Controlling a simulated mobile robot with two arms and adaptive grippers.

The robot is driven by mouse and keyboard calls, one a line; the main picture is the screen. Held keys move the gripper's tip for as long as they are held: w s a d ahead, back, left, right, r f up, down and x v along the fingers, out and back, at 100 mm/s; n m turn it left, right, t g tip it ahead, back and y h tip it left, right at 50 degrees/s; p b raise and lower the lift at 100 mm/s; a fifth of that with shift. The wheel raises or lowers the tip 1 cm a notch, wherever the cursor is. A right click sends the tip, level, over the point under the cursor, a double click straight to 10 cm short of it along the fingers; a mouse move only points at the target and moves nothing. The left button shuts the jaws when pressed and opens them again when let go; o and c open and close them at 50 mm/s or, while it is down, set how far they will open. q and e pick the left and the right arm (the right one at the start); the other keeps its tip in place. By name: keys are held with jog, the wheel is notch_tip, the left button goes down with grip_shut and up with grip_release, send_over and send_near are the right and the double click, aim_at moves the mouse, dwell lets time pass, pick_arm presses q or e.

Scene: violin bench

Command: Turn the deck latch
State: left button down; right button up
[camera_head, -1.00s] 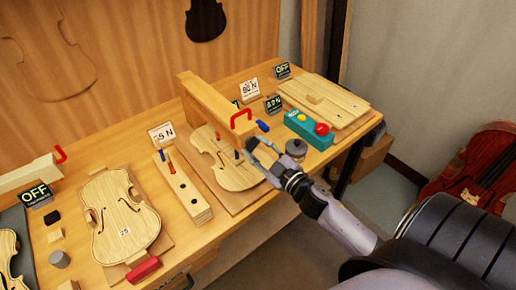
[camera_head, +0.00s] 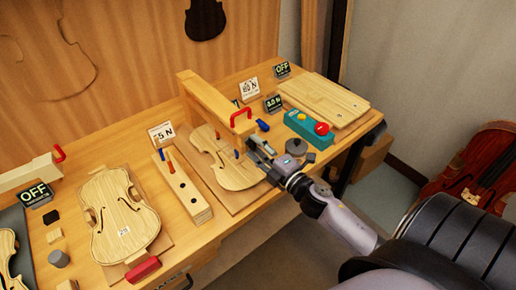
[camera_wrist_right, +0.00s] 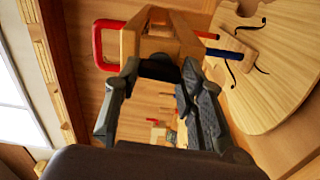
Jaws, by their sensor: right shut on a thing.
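My right gripper (camera_head: 258,148) is beside the front end of a raised wooden beam (camera_head: 208,100), low over the edge of the violin plate (camera_head: 235,172). In the right wrist view the gripper (camera_wrist_right: 160,95) is shut on a small dark piece (camera_wrist_right: 156,69) just in front of the beam's end (camera_wrist_right: 160,42). I cannot tell for sure that this piece is the deck latch; the fingers partly hide it. My left gripper is not in view.
A teal box (camera_head: 308,127) with a red button stands right of the gripper, near a grey knob-like piece (camera_head: 296,146). A blue piece (camera_head: 262,125) lies behind the gripper. A slotted wooden block (camera_head: 184,190) and another violin plate (camera_head: 125,220) are to the left.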

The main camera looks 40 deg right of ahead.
jog(key=shift+n, duration=0.6)
jog(key=o, duration=1.1)
jog(key=shift+o, duration=0.2)
jog(key=s, duration=1.2)
jog(key=shift+d, duration=0.45)
